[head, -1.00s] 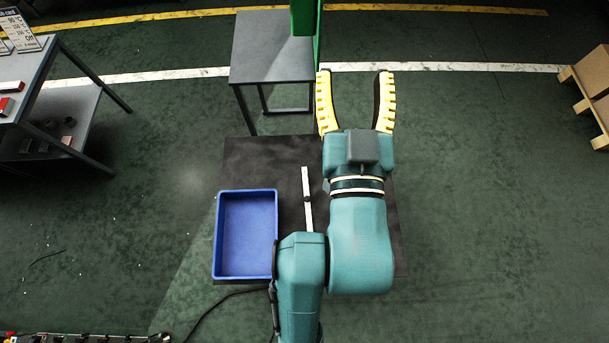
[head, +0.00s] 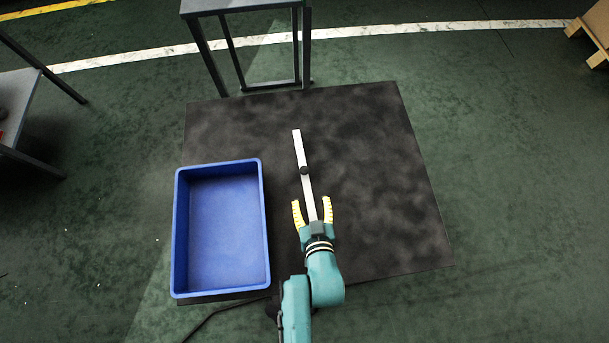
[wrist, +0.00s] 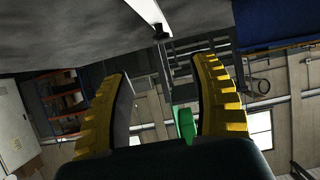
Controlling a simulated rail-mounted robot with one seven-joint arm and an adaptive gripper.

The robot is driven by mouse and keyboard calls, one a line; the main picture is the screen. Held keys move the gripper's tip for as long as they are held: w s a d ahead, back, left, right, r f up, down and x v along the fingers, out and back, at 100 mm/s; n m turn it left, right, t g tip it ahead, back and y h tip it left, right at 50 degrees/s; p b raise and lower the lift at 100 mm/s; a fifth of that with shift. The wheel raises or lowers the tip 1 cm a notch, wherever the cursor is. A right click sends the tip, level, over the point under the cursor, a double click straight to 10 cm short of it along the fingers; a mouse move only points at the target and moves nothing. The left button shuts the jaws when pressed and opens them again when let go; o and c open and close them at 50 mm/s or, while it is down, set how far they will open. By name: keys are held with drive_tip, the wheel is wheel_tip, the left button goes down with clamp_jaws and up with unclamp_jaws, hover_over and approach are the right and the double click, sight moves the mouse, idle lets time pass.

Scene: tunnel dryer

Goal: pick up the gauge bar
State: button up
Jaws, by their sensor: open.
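The gauge bar (head: 299,148) is a long, thin, pale bar with a dark knob at its middle. In the head view it lies on the dark mat, running away from me. My gripper (head: 312,202), with yellow ribbed fingers, is open and empty, over or near the bar's near end; the head view does not show the height between them. The near end is partly hidden by my gripper. In the wrist view the bar (wrist: 146,12) shows at the top, beyond the open fingers (wrist: 160,95), apart from them.
A blue bin (head: 264,225) stands on the mat (head: 380,170) just left of the bar. A grey table (head: 215,5) stands at the mat's far edge. Shelving is at the far left and a wooden pallet (head: 590,35) at the far right. The mat right of the bar is clear.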

sight(304, 171)
drive_tip(key=b+x, duration=0.3)
drive_tip(key=x, duration=0.5)
drive_tip(key=b+x, duration=0.2)
drive_tip(key=x, duration=0.1)
drive_tip(key=b+x, duration=0.1)
drive_tip(key=x, duration=0.2)
drive_tip(key=shift+r+b, duration=0.25)
drive_tip(key=shift+b, duration=0.15)
drive_tip(key=shift+s, duration=0.1)
clamp_jaws()
drive_tip(key=shift+r, duration=0.15)
